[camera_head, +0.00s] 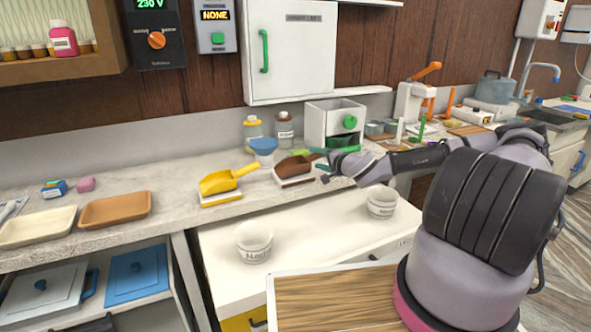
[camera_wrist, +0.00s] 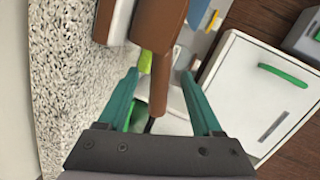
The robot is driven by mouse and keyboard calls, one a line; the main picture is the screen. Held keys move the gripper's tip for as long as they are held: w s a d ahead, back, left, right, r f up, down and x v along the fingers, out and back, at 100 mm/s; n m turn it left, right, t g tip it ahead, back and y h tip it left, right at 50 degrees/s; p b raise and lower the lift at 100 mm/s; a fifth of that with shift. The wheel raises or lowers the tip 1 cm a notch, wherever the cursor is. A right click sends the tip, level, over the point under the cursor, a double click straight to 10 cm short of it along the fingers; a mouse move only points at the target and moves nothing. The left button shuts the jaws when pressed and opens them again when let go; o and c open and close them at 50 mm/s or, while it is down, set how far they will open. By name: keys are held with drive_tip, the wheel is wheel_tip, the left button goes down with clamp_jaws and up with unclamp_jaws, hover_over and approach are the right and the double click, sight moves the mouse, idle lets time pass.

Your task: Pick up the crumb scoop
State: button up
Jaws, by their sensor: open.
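A brown scoop (camera_head: 292,166), which looks like the crumb scoop, rests on a small white and brown stand (camera_head: 293,182) on the counter. Its bowl points left and its handle points right, towards my gripper (camera_head: 321,165). In the wrist view the scoop (camera_wrist: 161,22) lies ahead, and its brown handle runs back between the two green fingers of my gripper (camera_wrist: 160,74). The fingers are apart, with a gap on both sides of the handle. The stand shows at the upper left of the wrist view (camera_wrist: 112,20).
A yellow scoop (camera_head: 222,181) sits on its own stand to the left. A blue bowl (camera_head: 263,146) and jars (camera_head: 284,130) stand behind. A white box with a green knob (camera_head: 335,122) is close behind my gripper. White tubs (camera_head: 254,241) stand on the lower surface in front.

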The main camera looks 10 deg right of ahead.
drive_tip(key=x, duration=0.6)
clamp_jaws()
